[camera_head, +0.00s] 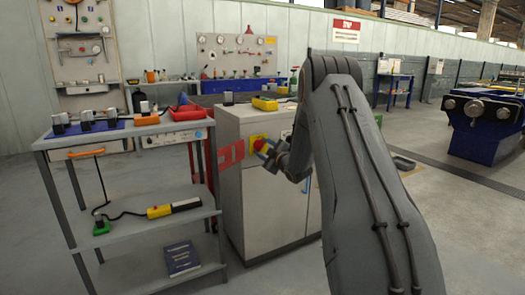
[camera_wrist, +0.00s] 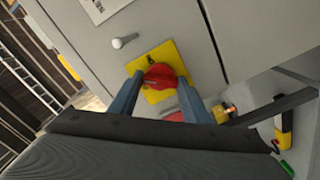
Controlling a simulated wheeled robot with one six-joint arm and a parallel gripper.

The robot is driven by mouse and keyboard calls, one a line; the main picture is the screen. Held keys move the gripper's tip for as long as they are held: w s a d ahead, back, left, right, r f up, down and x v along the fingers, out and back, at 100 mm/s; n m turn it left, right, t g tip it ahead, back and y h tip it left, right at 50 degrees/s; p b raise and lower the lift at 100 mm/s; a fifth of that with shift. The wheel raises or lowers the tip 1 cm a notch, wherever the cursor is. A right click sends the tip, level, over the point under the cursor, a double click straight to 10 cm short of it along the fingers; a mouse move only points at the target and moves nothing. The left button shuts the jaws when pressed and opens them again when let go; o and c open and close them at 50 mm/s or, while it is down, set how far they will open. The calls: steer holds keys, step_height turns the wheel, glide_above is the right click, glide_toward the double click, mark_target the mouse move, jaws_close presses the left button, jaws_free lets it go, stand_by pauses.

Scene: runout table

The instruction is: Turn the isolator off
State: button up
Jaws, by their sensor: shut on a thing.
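The isolator is a red rotary handle on a yellow plate, fixed to the front of a grey cabinet. In the head view the yellow plate (camera_head: 255,140) and red handle (camera_head: 260,145) show just left of my gripper (camera_head: 268,150). In the wrist view the red handle (camera_wrist: 161,76) sits on the yellow plate (camera_wrist: 170,52). My gripper (camera_wrist: 160,90) has its two blue-grey fingers on either side of the handle and is shut on it.
The grey cabinet (camera_head: 240,210) has a yellow device (camera_head: 264,103) on top. A red bracket-like marking (camera_head: 231,155) shows left of the plate. A shelf bench (camera_head: 130,215) with tools stands at left. Open floor lies at right, by a blue machine (camera_head: 487,125).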

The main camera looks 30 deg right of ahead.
steer(key=n+b, duration=0.1)
steer(key=n, duration=0.2)
steer(key=shift+f+n, duration=0.1)
steer(key=shift+n, duration=0.2)
steer(key=shift+n+b, duration=0.7)
steer(key=shift+n, duration=1.1)
steer(key=o, duration=1)
steer(key=shift+a, duration=0.1)
steer(key=shift+o, duration=0.2)
steer(key=shift+s, duration=0.15)
steer(key=s+p, duration=0.1)
steer(key=s, duration=0.6)
steer(key=shift+s+d, duration=0.2)
steer(key=shift+s, duration=0.05)
